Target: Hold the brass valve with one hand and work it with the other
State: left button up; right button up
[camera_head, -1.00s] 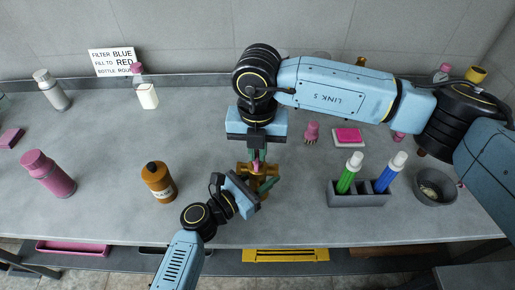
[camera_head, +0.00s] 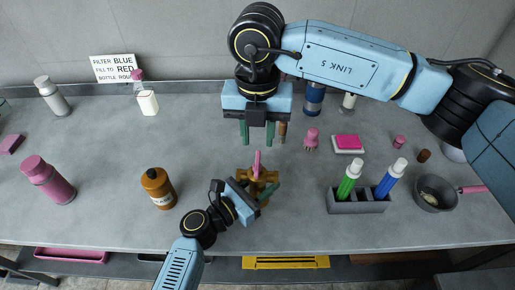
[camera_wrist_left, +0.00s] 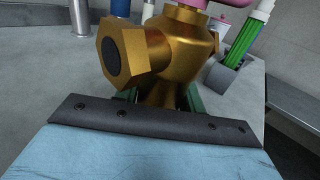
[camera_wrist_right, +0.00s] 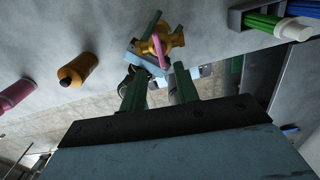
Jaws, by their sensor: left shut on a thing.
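The brass valve (camera_head: 262,178) stands on the grey bench in the head view, with a pink lever (camera_head: 257,161) on top. It fills the upper middle of the left wrist view (camera_wrist_left: 178,60), one hex end facing left. My left gripper (camera_head: 262,190) is shut on the lower part of the valve body. My right gripper (camera_head: 257,136) is open and empty, apart from the valve and above and behind it. The right wrist view shows the valve (camera_wrist_right: 168,42) and its pink lever (camera_wrist_right: 158,50) beyond the green fingers (camera_wrist_right: 160,88).
A grey holder (camera_head: 360,207) with a green and a blue marker stands to the right, near a grey pan (camera_head: 433,194). An orange-brown bottle (camera_head: 158,188) and a pink bottle (camera_head: 48,180) stand left. A pink pad (camera_head: 348,143) lies behind. Bench between is clear.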

notch_tip(320, 180, up, 5)
jog(key=shift+f, duration=0.1)
dwell(0.3)
pick_arm(q)
jog(key=o, duration=1.3)
jog(key=shift+c, duration=0.2)
jog(key=shift+a, duration=0.1)
